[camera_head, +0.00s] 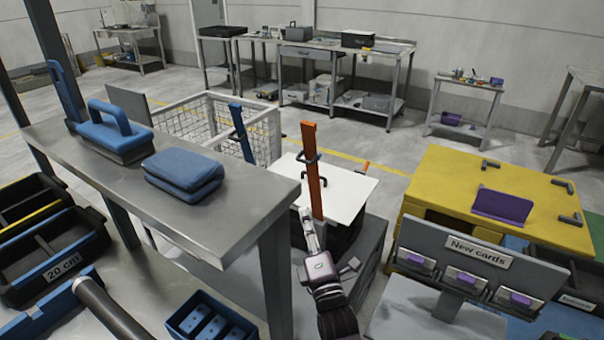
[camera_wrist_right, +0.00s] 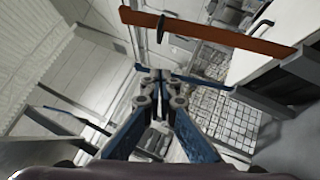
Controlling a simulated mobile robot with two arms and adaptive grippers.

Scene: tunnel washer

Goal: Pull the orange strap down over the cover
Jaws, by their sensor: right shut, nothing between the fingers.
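The orange strap (camera_head: 314,185) stands upright at the near edge of the white cover (camera_head: 345,190), with a dark loop partway up. In the right wrist view the strap (camera_wrist_right: 215,34) crosses the top of the picture, beyond the fingers. A short orange piece (camera_head: 362,167) shows at the cover's far edge. My right gripper (camera_head: 308,213) is just in front of the strap's lower part; its fingers (camera_wrist_right: 160,80) are shut and empty. Whether it touches the strap I cannot tell. The cover lies flat on a dark box. My left gripper is not in view.
A steel table (camera_head: 230,205) with blue pads (camera_head: 183,172) and a blue-handled brush (camera_head: 112,130) stands left of the strap. A wire cage (camera_head: 205,122) is behind it. A yellow cabinet (camera_head: 440,185) and a "New cards" rack (camera_head: 470,255) stand at right.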

